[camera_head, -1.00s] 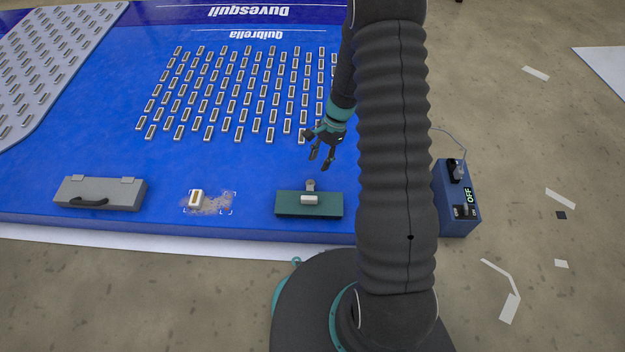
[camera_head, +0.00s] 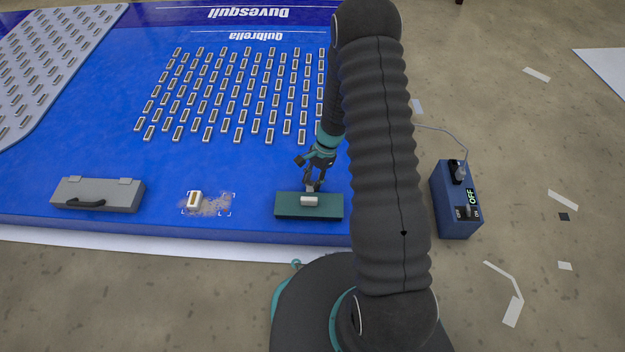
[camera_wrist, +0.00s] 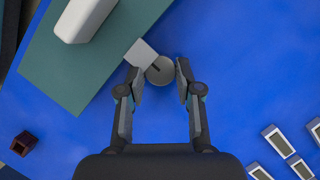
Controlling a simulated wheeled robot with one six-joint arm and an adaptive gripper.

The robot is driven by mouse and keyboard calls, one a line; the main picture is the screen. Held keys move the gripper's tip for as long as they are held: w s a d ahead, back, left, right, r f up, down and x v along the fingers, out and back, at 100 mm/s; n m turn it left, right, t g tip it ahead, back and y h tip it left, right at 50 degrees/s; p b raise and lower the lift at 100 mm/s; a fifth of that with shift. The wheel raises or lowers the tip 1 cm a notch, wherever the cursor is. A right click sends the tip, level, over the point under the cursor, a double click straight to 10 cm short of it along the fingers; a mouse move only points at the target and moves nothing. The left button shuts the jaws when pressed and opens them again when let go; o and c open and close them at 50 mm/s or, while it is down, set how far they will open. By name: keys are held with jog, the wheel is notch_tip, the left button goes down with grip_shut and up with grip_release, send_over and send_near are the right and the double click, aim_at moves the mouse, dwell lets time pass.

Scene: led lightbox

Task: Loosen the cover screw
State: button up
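The green cover (camera_head: 285,210) lies near the front edge of the blue panel, with a white handle (camera_head: 310,201) on it. In the wrist view, the cover (camera_wrist: 85,85) fills the upper left, and its pale tab (camera_wrist: 139,54) reaches to a round grey screw (camera_wrist: 163,74) with a dark slot. My gripper (camera_head: 313,184) is above the cover's back edge. In the wrist view, the gripper (camera_wrist: 158,70) is open, with one finger on each side of the screw head and visible gaps. Whether the fingers are down at screw height I cannot tell.
A grey case (camera_head: 105,194) with a dark handle and a single module (camera_head: 195,199) on a marked, stained patch lie left of the cover. Rows of modules (camera_head: 240,95) lie behind. A blue switch box (camera_head: 456,205) reading OFF stands on the right.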

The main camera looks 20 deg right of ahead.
grip_shut()
jog(key=shift+n, duration=0.3)
jog(key=n+g, duration=0.1)
jog(key=n, duration=0.1)
jog(key=shift+w+a+n+h, duration=0.1)
jog(key=shift+n+h, duration=0.2)
jog(key=shift+n, duration=0.1)
jog(key=n+g+h, duration=0.1)
jog(key=n, duration=0.2)
jog(key=shift+a+n, duration=0.1)
jog(key=shift+n, duration=0.2)
jog(key=n+h, duration=0.1)
jog(key=n, duration=0.1)
jog(key=n+h, duration=0.1)
jog(key=n, duration=0.1)
jog(key=shift+w+a+n+g, duration=0.1)
jog(key=shift+a+n+g, duration=0.05)
jog(key=shift+n+g, duration=0.15)
jog(key=n+h, duration=0.1)
jog(key=n, duration=0.3)
jog(key=shift+a+n+h, duration=0.15)
jog(key=shift+n+h, duration=0.25)
